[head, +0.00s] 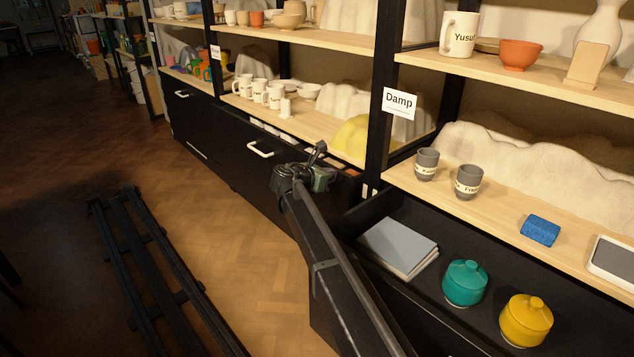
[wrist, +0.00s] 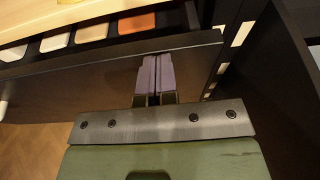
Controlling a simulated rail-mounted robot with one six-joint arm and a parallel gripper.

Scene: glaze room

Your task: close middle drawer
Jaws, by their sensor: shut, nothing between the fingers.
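The middle drawer (head: 235,140) has a black front with a white handle (head: 260,149). It stands partly open under the middle shelf bay, and several tiles show inside it. In the wrist view the drawer front (wrist: 75,76) crosses the picture, with white and orange tiles (wrist: 136,23) behind its top edge. My gripper (wrist: 158,62) is shut and empty. Its fingertips are at the drawer front's outer face, near the top edge and toward its right end in the wrist view; I cannot tell whether they touch. In the head view my arm partly hides the gripper (head: 336,174).
A right-hand drawer (head: 385,205) is open beside my arm, holding a grey book (head: 398,246), a teal jar (head: 465,283) and a yellow jar (head: 526,320). A black post with a "Damp" sign (head: 399,101) stands between the bays. The wooden floor (head: 235,240) at left is partly clear.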

